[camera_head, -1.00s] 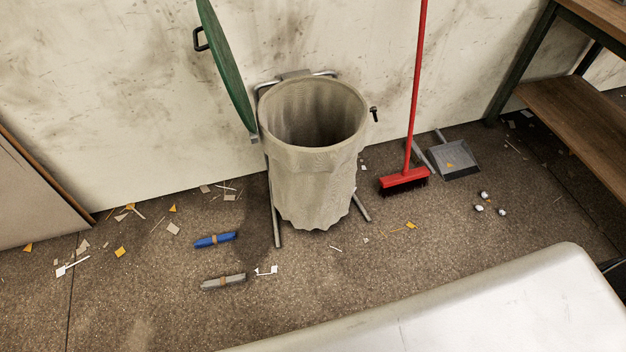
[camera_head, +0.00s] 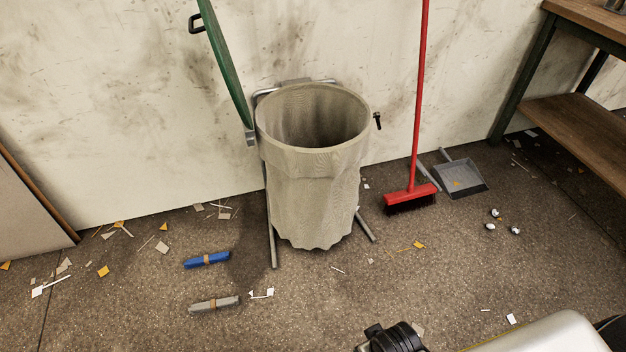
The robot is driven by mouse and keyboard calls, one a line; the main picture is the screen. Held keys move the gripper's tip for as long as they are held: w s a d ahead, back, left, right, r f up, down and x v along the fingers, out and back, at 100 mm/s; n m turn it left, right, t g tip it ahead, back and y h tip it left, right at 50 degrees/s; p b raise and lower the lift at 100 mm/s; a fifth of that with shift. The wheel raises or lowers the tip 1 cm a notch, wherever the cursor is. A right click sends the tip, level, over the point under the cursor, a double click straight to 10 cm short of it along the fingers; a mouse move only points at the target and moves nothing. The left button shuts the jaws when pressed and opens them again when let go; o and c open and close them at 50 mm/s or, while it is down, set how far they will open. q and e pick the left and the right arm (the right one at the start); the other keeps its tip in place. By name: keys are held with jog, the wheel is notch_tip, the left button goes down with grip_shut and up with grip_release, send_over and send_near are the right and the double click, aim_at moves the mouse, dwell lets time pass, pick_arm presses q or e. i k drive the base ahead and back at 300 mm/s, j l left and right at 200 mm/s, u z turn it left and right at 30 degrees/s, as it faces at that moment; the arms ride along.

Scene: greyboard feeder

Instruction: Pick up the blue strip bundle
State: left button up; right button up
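The blue strip bundle (camera_head: 207,260) lies on the dark speckled floor left of the waste bag stand. A brown band wraps its middle. It lies nearly level, its right end slightly higher in the picture. A similar grey bundle (camera_head: 214,304) with a brown band lies nearer, just below it. The two bundles are apart. Nothing touches the blue bundle. Neither of my grippers can be made out. Pale and black parts, apparently mine, show at the bottom right.
The waste bag (camera_head: 312,170) hangs open on a metal stand, its green lid (camera_head: 226,65) raised. A red broom (camera_head: 410,196) and grey dustpan (camera_head: 461,178) are right of it. A wooden bench (camera_head: 575,125) stands at right. Scraps litter the floor. A board (camera_head: 30,205) leans at left.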

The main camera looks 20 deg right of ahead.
aim_at(206, 260)
jog(key=z, duration=0.25)
jog(key=i+j+z, duration=0.1)
jog(key=j+z, duration=0.15)
jog(key=z, duration=0.2)
jog(key=j+z, duration=0.3)
jog(key=z, duration=0.2)
jog(key=j+z, duration=0.45)
jog(key=i+l, duration=0.05)
jog(key=l, duration=0.05)
